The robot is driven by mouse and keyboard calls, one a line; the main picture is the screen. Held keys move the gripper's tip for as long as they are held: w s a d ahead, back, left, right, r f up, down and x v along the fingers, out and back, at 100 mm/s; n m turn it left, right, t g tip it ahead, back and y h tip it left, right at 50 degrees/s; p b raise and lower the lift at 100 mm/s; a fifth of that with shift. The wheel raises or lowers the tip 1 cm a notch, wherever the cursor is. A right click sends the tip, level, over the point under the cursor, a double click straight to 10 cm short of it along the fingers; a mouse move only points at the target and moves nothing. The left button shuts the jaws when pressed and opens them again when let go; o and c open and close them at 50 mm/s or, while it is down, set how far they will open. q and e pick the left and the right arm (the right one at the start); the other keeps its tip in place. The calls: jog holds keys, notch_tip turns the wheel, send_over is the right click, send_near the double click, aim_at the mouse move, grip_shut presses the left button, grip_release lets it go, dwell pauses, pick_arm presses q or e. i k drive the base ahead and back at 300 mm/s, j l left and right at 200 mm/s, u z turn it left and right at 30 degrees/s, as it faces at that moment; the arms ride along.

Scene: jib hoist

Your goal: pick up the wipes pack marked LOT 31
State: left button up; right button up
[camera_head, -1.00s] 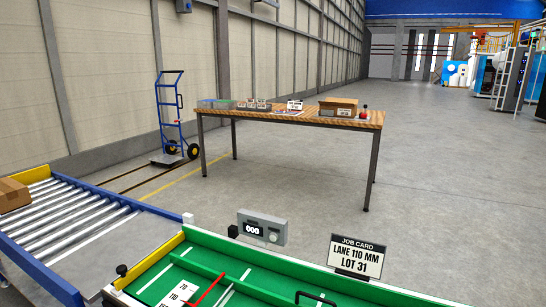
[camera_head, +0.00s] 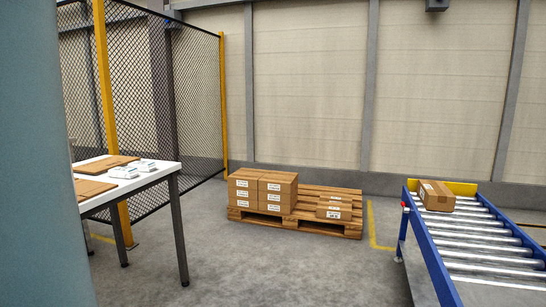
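No pack marked LOT 31 can be made out in the current head view. Several small white packs (camera_head: 133,169) lie on a white table (camera_head: 169,176) at the left, beside flat brown cardboard pieces (camera_head: 107,165); their markings are too small to read. Neither of my grippers is in view.
A wooden pallet (camera_head: 308,212) with stacked cartons (camera_head: 262,192) stands by the wall. A blue-framed roller conveyor (camera_head: 480,246) with a carton (camera_head: 436,196) is at the right. A mesh fence (camera_head: 188,110) stands behind the table. The middle floor is clear.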

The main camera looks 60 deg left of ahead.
aim_at(129, 173)
jog(key=j+u, duration=0.2)
jog(key=u, duration=0.25)
jog(key=j+u, duration=0.25)
jog(key=u, duration=0.25)
jog(key=j+u, duration=0.2)
jog(key=u, duration=0.25)
jog(key=j+u, duration=0.2)
jog(key=u, duration=0.25)
